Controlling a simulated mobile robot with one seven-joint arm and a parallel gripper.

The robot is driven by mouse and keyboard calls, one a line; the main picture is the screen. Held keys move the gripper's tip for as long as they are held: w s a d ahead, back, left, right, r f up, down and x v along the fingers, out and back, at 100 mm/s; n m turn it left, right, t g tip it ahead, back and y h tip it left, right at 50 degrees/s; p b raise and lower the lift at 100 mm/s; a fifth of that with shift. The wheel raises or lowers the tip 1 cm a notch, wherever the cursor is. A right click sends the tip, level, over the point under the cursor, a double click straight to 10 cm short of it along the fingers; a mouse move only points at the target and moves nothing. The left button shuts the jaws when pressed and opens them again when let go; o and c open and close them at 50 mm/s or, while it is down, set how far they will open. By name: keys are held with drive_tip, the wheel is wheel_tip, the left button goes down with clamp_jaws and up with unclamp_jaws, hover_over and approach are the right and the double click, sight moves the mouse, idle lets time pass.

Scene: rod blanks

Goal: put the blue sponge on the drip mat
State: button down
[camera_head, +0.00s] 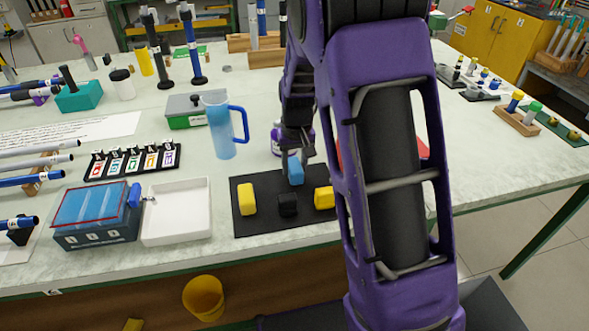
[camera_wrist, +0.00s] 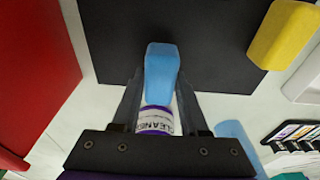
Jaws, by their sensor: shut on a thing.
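The blue sponge (camera_head: 296,172) is between the fingers of my gripper (camera_head: 297,156). In the wrist view, both fingers (camera_wrist: 160,90) close on the sides of the sponge (camera_wrist: 161,65). The drip mat (camera_head: 260,222) is a flat black sheet on the table, and it also fills the upper middle of the wrist view (camera_wrist: 200,50). The sponge appears over the mat's far edge, partly across it. I cannot tell whether its underside touches the mat.
A yellow sponge (camera_head: 247,199), a black block (camera_head: 287,205) and another yellow piece (camera_head: 324,198) stand on the mat. A cleaner bottle (camera_wrist: 155,121) is close behind my gripper. A blue mug (camera_head: 220,128) and white tray (camera_head: 177,212) stand left.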

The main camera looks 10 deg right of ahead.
sight(296, 169)
drive_tip(key=shift+f, duration=0.35)
drive_tip(key=shift+f, duration=0.1)
drive_tip(key=shift+f, duration=0.15)
drive_tip(key=shift+c, duration=2.1)
unclamp_jaws()
wheel_tip(296, 169, up, 12)
drive_tip(key=s+p, duration=0.1)
drive_tip(key=p, duration=0.1)
drive_tip(key=shift+s+r, duration=0.2)
drive_tip(key=shift+s, duration=0.2)
